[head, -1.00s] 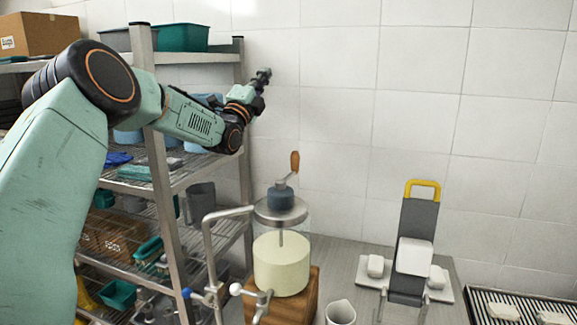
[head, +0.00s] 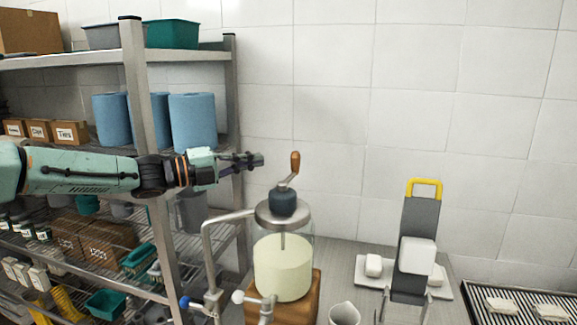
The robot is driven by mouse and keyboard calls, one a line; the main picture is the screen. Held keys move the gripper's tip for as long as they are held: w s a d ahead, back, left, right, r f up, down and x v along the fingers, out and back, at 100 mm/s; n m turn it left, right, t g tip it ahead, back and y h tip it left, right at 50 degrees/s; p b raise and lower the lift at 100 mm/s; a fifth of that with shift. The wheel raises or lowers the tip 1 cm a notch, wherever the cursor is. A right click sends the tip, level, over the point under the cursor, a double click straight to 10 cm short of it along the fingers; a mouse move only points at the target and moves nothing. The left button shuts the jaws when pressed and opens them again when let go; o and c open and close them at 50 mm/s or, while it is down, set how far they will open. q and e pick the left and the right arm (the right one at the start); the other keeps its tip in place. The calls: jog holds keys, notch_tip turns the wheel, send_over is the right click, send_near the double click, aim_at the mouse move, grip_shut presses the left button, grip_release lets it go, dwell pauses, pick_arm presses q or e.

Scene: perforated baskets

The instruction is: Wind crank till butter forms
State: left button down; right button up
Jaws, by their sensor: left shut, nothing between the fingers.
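A glass churn jar (head: 283,266) stands on a wooden block (head: 300,300), with pale yellow-white contents in its lower part. Its metal lid carries a dark gear housing (head: 282,201). The crank (head: 294,163), with an orange-brown wooden handle, rises upright above the housing. My left gripper (head: 258,159) is shut and empty, left of the crank handle at about its height in the picture, with a gap between them. My right gripper is not in view.
A metal shelf rack (head: 150,120) with blue rolls and bins stands left, behind my left arm. A bent metal pipe (head: 215,240) stands beside the jar. A white jug (head: 344,314) and a grey stand with a yellow handle (head: 422,189) are to the right.

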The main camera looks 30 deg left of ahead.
aim_at(293, 176)
pick_arm(q)
jog(key=shift+w+d+f+m+g+b, duration=0.2)
jog(key=shift+d+f+m+g+b, duration=0.25)
jog(key=shift+d+f+b, duration=0.75)
jog(key=shift+w+d+r, duration=0.1)
jog(key=shift+w+d, duration=0.2)
jog(key=shift+w, duration=0.35)
jog(key=b+x, duration=0.1)
jog(key=x, duration=0.4)
jog(key=shift+w+d+r, duration=0.1)
jog(key=shift+d+r, duration=0.1)
jog(key=shift+d, duration=0.05)
jog(key=shift+w+d+f, duration=0.1)
jog(key=shift+w+d, duration=0.05)
jog(key=shift+w, duration=0.55)
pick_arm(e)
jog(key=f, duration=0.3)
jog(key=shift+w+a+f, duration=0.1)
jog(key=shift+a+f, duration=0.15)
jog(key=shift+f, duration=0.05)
pick_arm(q)
jog(key=shift+s+d, duration=0.1)
jog(key=shift+s, duration=0.1)
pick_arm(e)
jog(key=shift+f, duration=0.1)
